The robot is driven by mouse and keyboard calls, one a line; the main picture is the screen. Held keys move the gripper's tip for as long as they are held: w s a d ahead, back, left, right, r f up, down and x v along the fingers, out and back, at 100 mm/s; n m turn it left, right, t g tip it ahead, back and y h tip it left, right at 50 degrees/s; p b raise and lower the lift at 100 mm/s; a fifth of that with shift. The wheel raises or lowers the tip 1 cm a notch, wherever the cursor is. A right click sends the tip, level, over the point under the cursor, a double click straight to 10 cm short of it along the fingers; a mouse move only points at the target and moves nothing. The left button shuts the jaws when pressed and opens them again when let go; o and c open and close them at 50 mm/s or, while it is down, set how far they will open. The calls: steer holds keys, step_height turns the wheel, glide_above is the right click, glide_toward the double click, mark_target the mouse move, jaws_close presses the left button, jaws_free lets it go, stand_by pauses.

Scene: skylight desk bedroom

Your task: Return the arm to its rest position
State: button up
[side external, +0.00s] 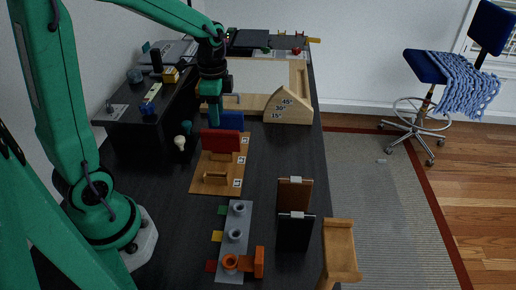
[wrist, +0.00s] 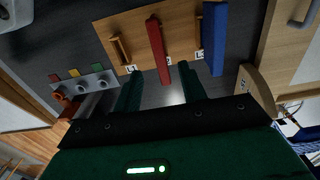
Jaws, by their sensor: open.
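My green arm reaches over the dark desk (side external: 270,215) from the left in the side external view. My gripper (side external: 213,118) points down above the far end of a wooden rack (side external: 212,186), close to a blue panel (side external: 232,120) and a red panel (side external: 221,142). In the wrist view my gripper (wrist: 160,88) has its two dark green fingers apart. The red panel (wrist: 158,48) and blue panel (wrist: 214,38) stand in the rack just past the fingertips. I cannot tell whether a finger touches either panel.
A grey peg plate (side external: 235,217) with an orange piece (side external: 258,262) is at the near end. Two small upright boards (side external: 294,212) stand right of it. A wooden angle block (side external: 288,107) is farther back. A dark raised shelf (side external: 118,108) holds small items at left.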

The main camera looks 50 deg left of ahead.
steer(key=shift+s+d+r, duration=0.15)
steer(key=shift+d+r, duration=0.05)
steer(key=shift+r, duration=0.2)
steer(key=s+d+r+n+t, duration=0.5)
steer(key=s+d+r+n, duration=0.2)
steer(key=s, duration=0.5)
step_height(320, 180, up, 2)
steer(key=shift+d+r+n+t, duration=0.1)
steer(key=shift+d+n+t, duration=0.15)
steer(key=shift+n, duration=0.75)
